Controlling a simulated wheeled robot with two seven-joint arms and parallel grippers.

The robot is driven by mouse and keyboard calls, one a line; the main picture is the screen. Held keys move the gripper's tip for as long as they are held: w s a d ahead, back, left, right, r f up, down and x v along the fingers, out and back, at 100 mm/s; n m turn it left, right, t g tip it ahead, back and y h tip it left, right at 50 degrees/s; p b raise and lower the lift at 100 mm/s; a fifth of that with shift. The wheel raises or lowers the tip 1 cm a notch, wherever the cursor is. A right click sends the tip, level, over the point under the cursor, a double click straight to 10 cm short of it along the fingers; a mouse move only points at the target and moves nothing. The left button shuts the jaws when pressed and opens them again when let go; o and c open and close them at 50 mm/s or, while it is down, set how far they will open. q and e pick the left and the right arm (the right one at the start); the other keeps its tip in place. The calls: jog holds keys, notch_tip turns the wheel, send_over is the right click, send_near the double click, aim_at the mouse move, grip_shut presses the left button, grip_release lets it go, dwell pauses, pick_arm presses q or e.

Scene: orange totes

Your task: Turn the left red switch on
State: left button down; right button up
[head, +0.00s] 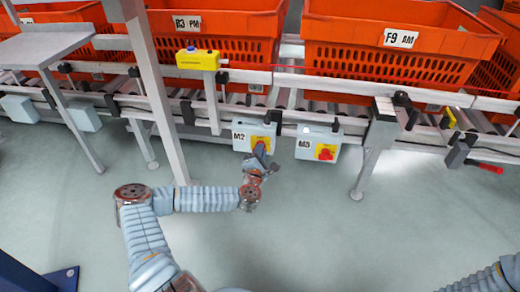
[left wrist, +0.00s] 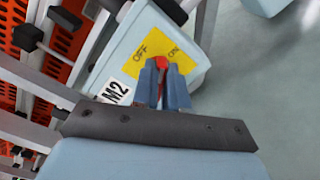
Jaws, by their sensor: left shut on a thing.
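The left switch box, labelled M2 (head: 238,146), hangs under the conveyor rail and has a yellow plate (head: 270,133). In the left wrist view, the plate (left wrist: 141,59) reads OFF and ON, and the red switch (left wrist: 161,63) shows between my fingertips. My left gripper (head: 260,149) is at the front of this box; in the left wrist view its fingers (left wrist: 161,72) are shut on the red switch. The fingers hide part of the knob, so I cannot tell its exact setting. My right gripper is out of view.
A second box, M3 (head: 309,142), with its own red switch (head: 325,153), hangs just to the right. Orange totes (head: 395,60) stand on the conveyor above. A metal post (head: 158,90) stands left of the boxes. The floor below is clear.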

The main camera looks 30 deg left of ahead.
pick_arm(q)
jog(key=shift+w+f+m+p, duration=0.15)
jog(key=shift+m+p, duration=0.45)
jog(key=shift+m, duration=2.3)
jog(key=c, duration=1.2)
grip_release()
jog(key=shift+o, duration=0.2)
jog(key=shift+f, duration=0.15)
jog(key=v, duration=1.4)
jog(key=shift+r+p, duration=0.2)
jog(key=shift+p, duration=0.15)
